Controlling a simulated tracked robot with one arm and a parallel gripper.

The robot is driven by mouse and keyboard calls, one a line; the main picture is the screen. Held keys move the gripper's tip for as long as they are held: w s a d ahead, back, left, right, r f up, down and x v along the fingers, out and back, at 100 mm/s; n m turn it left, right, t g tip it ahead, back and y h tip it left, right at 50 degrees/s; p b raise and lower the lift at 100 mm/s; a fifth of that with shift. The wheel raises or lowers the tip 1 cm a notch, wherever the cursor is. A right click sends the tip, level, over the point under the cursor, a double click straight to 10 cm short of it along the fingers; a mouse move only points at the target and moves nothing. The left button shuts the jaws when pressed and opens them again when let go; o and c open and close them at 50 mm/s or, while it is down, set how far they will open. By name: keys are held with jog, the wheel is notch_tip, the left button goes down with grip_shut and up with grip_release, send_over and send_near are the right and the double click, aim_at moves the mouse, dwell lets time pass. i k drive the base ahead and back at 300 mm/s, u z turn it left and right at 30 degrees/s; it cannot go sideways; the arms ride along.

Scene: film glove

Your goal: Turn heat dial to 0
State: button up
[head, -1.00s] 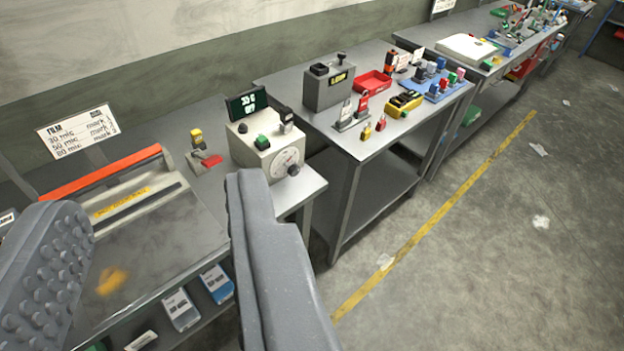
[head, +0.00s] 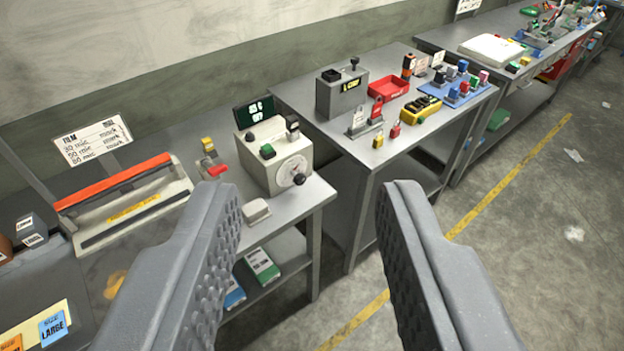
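The heat dial (head: 291,172) is a pale round disc with a dark knob on the front of a cream control box (head: 262,180). The box stands near the right end of the left bench and has black and green buttons on top. Its scale marks are too small to read. A small dark display (head: 254,111) with pale characters stands behind the box. My gripper (head: 308,190) is open and empty, with two grey ribbed fingers wide apart. The dial shows between the fingers, farther off, and nothing touches it.
A sealer with a red-orange bar (head: 114,186) and a film sign (head: 92,141) are on the left bench. A small grey block (head: 256,211) lies before the control box. The second bench (head: 352,151) holds a grey box, red tray and padlocks. Floor at right is mostly clear.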

aim_at(299, 178)
jog(key=i, duration=0.95)
jog(key=u, duration=0.05)
